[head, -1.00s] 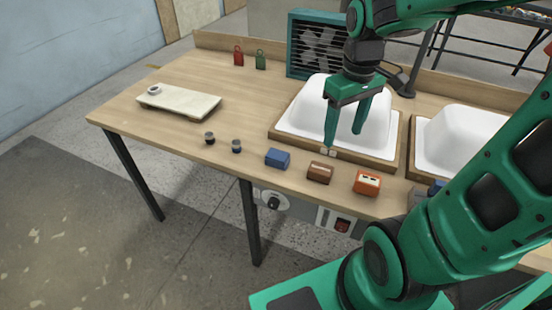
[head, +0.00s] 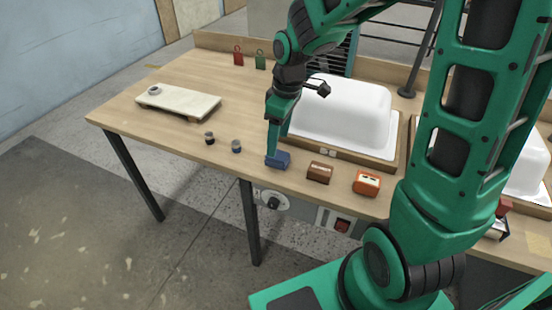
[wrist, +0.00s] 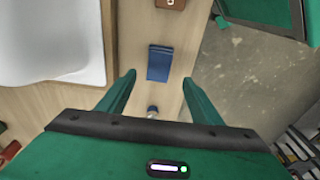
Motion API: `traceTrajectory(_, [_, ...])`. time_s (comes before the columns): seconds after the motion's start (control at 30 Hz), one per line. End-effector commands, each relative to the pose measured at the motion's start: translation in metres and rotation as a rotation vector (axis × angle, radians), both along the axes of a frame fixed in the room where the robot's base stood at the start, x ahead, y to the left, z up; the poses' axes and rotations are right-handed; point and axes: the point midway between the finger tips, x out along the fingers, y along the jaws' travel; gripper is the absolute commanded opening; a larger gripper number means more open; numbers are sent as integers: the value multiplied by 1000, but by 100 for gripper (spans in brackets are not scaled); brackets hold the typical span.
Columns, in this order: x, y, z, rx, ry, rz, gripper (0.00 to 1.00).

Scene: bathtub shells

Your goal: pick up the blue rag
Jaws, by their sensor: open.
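The blue rag (head: 283,159) is a small folded block near the front edge of the wooden table. In the wrist view the blue rag (wrist: 159,63) lies just beyond the fingertips, about centred between them. My gripper (head: 273,155) points down at the rag and covers its left part in the head view. In the wrist view my gripper (wrist: 158,80) has its two fingers wide apart with nothing held between them. I cannot tell whether the fingertips touch the table.
A brown block (head: 320,172) and an orange one (head: 367,183) sit right of the rag. Two small dark jars (head: 236,146) (head: 209,138) stand to its left. A white tub shell (head: 345,110) stands behind. The table's front edge is close.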

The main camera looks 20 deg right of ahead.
Motion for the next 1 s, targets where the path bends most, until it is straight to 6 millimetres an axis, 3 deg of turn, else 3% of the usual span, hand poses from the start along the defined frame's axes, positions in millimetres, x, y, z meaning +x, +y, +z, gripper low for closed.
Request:
traceTrajectory(0.43, [3,-1,-49,0,3,-1,59])
traceTrajectory(0.77, [4,-1,-54,0,-1,-1,59])
traceTrajectory(0.93, [4,-1,-53,-1,-1,-1,19])
traceTrajectory(1.0, [4,-1,-53,-1,-1,-1,15])
